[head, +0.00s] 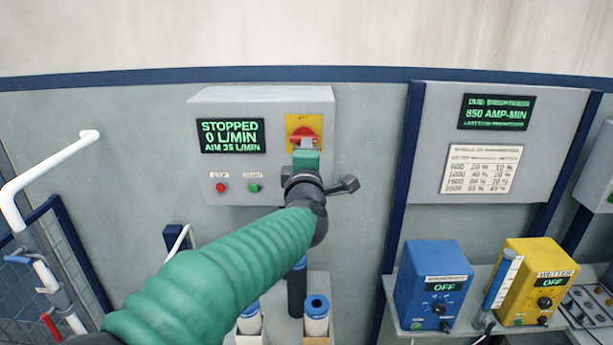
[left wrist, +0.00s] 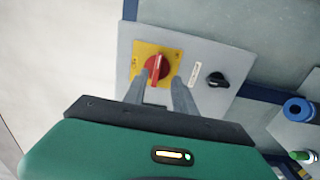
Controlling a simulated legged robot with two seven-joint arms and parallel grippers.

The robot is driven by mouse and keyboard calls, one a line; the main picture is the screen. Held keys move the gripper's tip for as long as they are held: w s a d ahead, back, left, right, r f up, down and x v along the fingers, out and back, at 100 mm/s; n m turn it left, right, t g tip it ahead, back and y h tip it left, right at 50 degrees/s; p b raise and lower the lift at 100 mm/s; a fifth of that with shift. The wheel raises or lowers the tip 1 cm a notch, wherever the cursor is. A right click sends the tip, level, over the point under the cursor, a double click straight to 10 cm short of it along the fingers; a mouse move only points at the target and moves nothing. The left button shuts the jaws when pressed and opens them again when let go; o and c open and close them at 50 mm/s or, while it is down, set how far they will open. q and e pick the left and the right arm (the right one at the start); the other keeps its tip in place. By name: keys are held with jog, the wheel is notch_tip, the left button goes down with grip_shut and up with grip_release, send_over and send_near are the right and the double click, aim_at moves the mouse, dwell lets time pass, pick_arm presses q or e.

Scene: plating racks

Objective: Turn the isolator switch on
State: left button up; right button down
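The isolator switch is a red rotary knob (head: 302,133) on a yellow plate (head: 292,120), on the right part of a grey control box (head: 222,101). My left gripper (head: 306,143) is in front of it and hides its lower part. In the left wrist view, the red knob (left wrist: 157,67) is just beyond the two fingertips of my left gripper (left wrist: 159,80). The fingers are apart, one to each side of the knob's lower part. I cannot tell whether they touch it. The box display (head: 231,136) reads STOPPED, 0 L/MIN, AIM 35 L/MIN. My right gripper is not in view.
A red button (head: 221,187) and a green button (head: 253,188) sit under the display. A black knob (left wrist: 216,79) is beside the switch in the wrist view. A blue unit (head: 432,285) and a yellow unit (head: 532,281), both reading OFF, stand on the right shelf. A white pipe (head: 50,163) is left.

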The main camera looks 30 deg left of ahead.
pick_arm(q)
jog(key=v, duration=1)
jog(key=shift+s+d, duration=0.25)
jog(key=shift+f, duration=0.15)
